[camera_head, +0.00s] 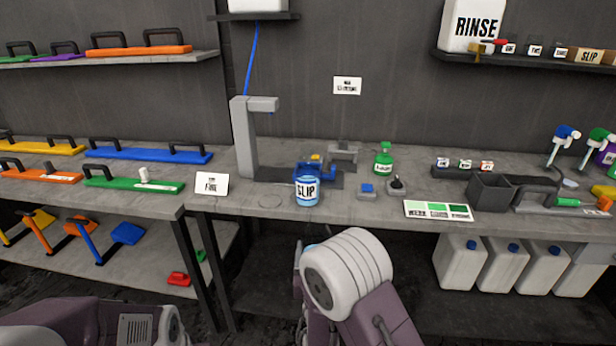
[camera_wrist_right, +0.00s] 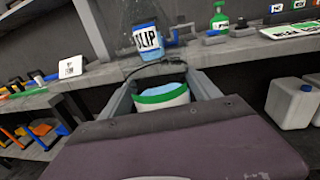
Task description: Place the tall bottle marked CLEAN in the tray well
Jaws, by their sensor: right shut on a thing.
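My right gripper (camera_wrist_right: 162,86) is shut on a round container (camera_wrist_right: 160,97) with a white label, a green band and a pale blue inside. No lettering shows on it, so I cannot confirm that it is the CLEAN bottle. In the head view my right wrist hides this gripper, in front of the bench. No CLEAN marking is readable anywhere. A dark, open square well (camera_head: 492,192) stands on the bench at right; I cannot tell whether it is the tray well. My left gripper is out of view; only its arm shows at lower left.
A green bottle (camera_head: 384,160), a green swatch card (camera_head: 438,210) and a white sign (camera_head: 211,184) stand nearby. White jugs (camera_head: 457,262) sit under the bench.

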